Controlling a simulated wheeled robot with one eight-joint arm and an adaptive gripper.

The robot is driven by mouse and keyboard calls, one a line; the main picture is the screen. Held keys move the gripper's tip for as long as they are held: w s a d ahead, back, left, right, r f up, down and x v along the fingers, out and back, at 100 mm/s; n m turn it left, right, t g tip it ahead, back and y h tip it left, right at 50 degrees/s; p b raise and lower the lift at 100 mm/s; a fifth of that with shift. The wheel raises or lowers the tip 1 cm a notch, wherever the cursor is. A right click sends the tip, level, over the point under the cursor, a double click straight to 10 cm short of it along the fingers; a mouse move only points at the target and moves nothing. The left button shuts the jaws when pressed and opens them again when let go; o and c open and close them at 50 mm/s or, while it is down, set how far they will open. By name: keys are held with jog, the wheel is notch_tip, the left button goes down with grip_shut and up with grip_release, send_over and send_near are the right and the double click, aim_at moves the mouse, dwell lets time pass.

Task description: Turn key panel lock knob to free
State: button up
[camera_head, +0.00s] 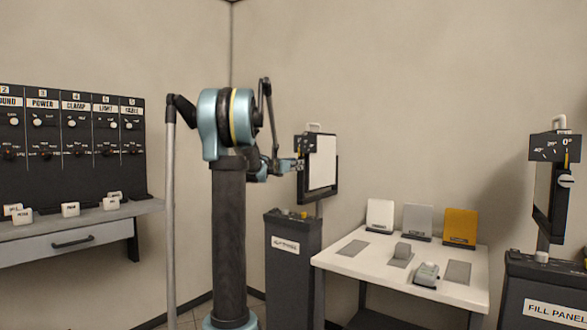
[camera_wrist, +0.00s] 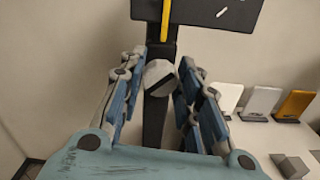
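The key panel (camera_head: 322,163) is a pale panel in a dark frame on a dark pedestal whose label is hard to read. In the wrist view its lock knob (camera_wrist: 157,80) is round and pale with a dark slanted face, set on a dark upright. Above it a yellow pointer (camera_wrist: 166,18) stands upright against a dark dial plate (camera_wrist: 205,12). My gripper (camera_wrist: 166,68) is open, its blue-grey fingers on either side of the knob. I cannot tell whether they touch it. In the head view my gripper (camera_head: 299,165) reaches the panel's left edge and the knob is hidden.
A white table (camera_head: 330,256) with white, grey and orange cards and small grey blocks stands right of the key panel. The fill panel (camera_head: 541,195), with its own knob and angle dial, is at far right. A switch board (camera_head: 70,130) above a drawer desk is at left.

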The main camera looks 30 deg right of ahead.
jog(key=o, duration=0.4)
jog(key=shift+w, duration=0.1)
jog(key=shift+c, duration=0.2)
jog(key=v, duration=1.2)
jog(key=shift+f, duration=0.1)
